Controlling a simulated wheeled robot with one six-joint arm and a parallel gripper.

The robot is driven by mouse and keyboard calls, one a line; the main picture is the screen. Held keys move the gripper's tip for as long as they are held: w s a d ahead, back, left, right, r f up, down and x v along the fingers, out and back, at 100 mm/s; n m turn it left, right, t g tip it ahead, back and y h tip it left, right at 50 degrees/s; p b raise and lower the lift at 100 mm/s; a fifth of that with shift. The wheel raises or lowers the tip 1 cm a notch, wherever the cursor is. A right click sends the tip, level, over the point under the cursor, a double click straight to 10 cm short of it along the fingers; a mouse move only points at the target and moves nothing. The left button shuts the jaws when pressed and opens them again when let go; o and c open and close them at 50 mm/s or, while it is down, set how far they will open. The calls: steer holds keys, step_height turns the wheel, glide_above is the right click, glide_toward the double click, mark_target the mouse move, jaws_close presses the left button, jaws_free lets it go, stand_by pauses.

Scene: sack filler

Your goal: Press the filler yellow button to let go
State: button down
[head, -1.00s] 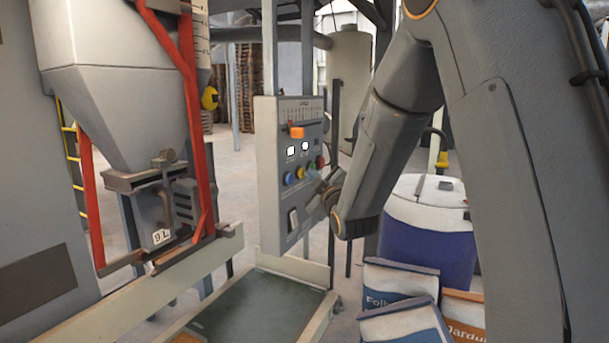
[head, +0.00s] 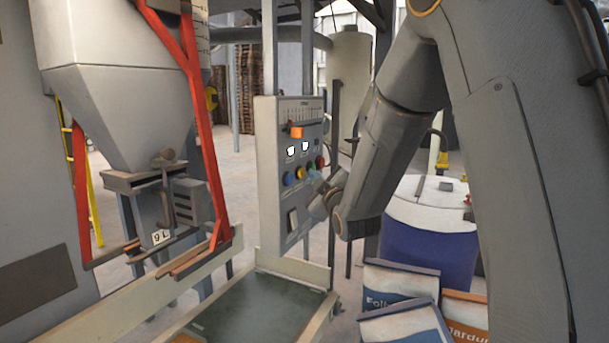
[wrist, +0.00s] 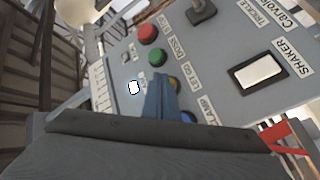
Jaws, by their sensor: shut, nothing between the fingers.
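The yellow button (head: 300,173) is on the grey control panel (head: 267,190), between a blue button (head: 288,178) and a green one (head: 310,166). In the wrist view the yellow button (wrist: 175,83) is partly hidden behind my fingers, beside the label "LET GO" (wrist: 190,77). My gripper (wrist: 162,80) is shut and empty, its fingertips right at the yellow button's edge in the picture. I cannot tell whether they touch it. In the head view my gripper (head: 317,182) is just right of and below the buttons.
A red button (wrist: 148,33), a green button and a blue one (wrist: 188,117) stand close to the fingers. A white rocker marked "SHAKER" (wrist: 258,71) is to the right. Full sacks (head: 405,325) and a blue drum (head: 432,240) stand below my arm.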

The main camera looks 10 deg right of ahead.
steer(key=shift+s+d, duration=0.25)
steer(key=shift+d, duration=0.15)
steer(key=shift+d, duration=0.1)
steer(key=s+d, duration=0.1)
steer(key=d, duration=0.1)
steer(key=s+d, duration=0.2)
steer(key=shift+s+d, duration=0.3)
steer(key=shift+d, duration=0.05)
stand_by(0.6)
steer(key=s+f+m+g+h, duration=0.2)
steer(key=s+f+m+g, duration=0.25)
steer(key=f, duration=0.55)
steer(key=s+a+f+m+g, duration=0.1)
steer(key=s+f+m+g, duration=0.2)
steer(key=s, duration=1.1)
steer(key=s+f+m+g, duration=0.4)
steer(key=s+f+g, duration=0.6)
steer(key=s, duration=0.4)
steer(key=shift+s+a+f+h, duration=0.15)
steer(key=shift+a+f+h, duration=0.05)
steer(key=shift+a+h, duration=0.15)
stand_by(0.5)
